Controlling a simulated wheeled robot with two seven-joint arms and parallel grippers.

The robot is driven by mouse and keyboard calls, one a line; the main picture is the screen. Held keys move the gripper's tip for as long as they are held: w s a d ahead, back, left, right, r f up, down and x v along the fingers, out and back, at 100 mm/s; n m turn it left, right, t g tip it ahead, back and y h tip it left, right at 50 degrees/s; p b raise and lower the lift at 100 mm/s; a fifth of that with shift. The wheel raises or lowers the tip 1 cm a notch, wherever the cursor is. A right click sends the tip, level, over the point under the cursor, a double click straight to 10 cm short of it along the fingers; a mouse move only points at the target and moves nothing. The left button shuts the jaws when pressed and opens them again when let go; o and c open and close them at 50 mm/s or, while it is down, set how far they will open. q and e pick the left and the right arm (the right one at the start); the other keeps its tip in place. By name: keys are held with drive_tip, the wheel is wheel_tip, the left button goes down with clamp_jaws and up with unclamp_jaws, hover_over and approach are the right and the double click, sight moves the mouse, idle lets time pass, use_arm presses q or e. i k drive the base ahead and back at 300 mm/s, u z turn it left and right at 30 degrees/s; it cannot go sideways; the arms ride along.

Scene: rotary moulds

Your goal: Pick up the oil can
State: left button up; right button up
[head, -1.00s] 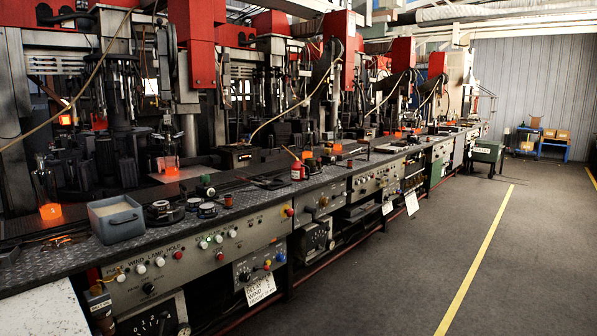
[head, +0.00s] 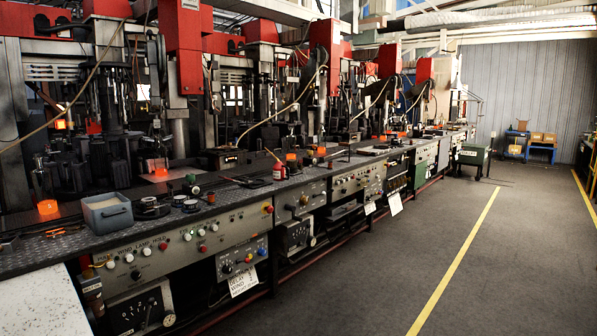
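The oil can (head: 278,170) is small and red with a thin spout tilted up to the left. It stands upright on the dark machine bench (head: 232,190), near its front edge, above the grey control panels. A glowing orange glass piece (head: 291,159) is just behind it to the right. Neither of my grippers shows in the head view.
A grey open bin (head: 107,222) and several round dark parts (head: 150,207) sit on the bench to the left of the can. Red-topped moulding machines (head: 180,50) line the back. The grey floor (head: 370,270) to the right is clear, with a yellow line (head: 455,258).

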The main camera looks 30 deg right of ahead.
sight(279, 169)
drive_tip(key=z, duration=0.7)
drive_tip(key=i, duration=2.2)
drive_tip(key=z, duration=0.15)
